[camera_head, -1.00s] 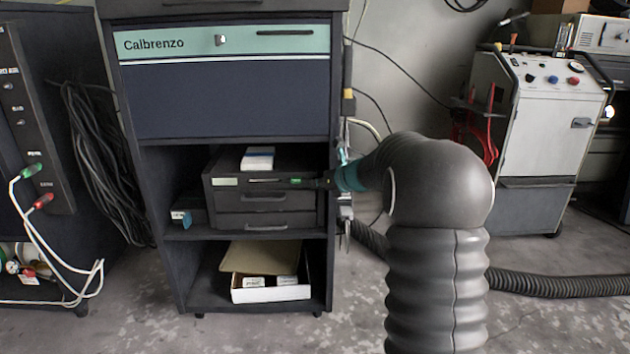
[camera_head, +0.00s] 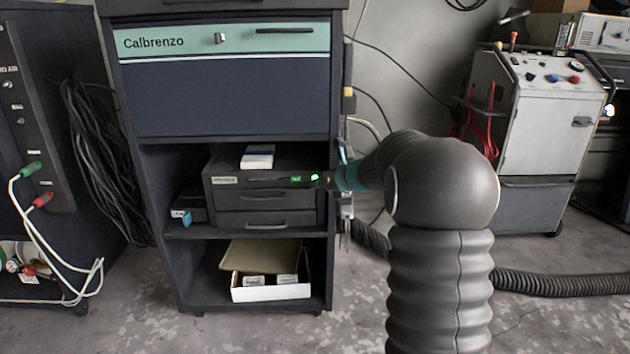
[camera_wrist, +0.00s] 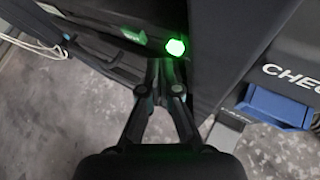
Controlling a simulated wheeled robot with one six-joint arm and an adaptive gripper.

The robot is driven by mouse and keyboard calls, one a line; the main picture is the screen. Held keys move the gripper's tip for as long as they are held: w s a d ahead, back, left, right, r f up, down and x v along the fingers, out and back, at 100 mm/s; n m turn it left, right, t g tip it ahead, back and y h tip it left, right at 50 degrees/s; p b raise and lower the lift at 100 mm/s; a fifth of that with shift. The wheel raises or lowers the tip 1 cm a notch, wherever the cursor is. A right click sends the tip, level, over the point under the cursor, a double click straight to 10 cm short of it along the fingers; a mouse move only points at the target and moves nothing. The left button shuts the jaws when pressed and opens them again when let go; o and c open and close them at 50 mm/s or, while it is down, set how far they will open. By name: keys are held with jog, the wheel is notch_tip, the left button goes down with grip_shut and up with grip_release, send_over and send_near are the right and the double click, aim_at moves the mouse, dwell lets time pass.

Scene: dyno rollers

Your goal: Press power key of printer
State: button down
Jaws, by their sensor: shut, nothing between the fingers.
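The printer (camera_head: 264,196) is a dark box with drawer-like fronts on the middle shelf of the Calbrenzo cabinet. A bright green light (camera_head: 313,177), apparently its power key, glows at the upper right of its front. It also glows large in the wrist view (camera_wrist: 175,47). My gripper (camera_head: 326,181) is at the printer's right edge, beside the light. In the wrist view its fingers (camera_wrist: 165,68) are together and empty, just below the light; contact cannot be told.
The cabinet's right post (camera_wrist: 225,45) stands close beside my fingers. A small white box (camera_head: 258,156) lies on the printer. An open carton (camera_head: 270,291) sits on the shelf below. A blue-handled item (camera_wrist: 278,107) hangs at the cabinet's right side.

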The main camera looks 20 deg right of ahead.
jog(key=s+a+b, duration=0.1)
jog(key=s, duration=0.4)
jog(key=shift+s+a+b, duration=0.3)
jog(key=shift+s+b, duration=0.05)
jog(key=shift+s, duration=0.05)
dwell(0.3)
jog(key=s+a+f+n+g+p, duration=0.1)
jog(key=s+a+f+n+g, duration=0.2)
jog(key=s+n, duration=0.6)
jog(key=s+a+f+n+g, duration=0.2)
jog(key=s+f+n+g, duration=0.1)
jog(key=s+n, duration=0.55)
jog(key=s+a+r+n+h+p, duration=0.2)
jog(key=s+r+n, duration=0.4)
jog(key=s, duration=0.5)
jog(key=s+a+r+n+h+p, duration=0.1)
jog(key=s+r+n+p, duration=0.4)
jog(key=s+n, duration=0.5)
jog(key=shift+s+a+r+n+h, duration=0.4)
jog(key=shift+s+r+h, duration=0.1)
jog(key=shift+s+h, duration=0.4)
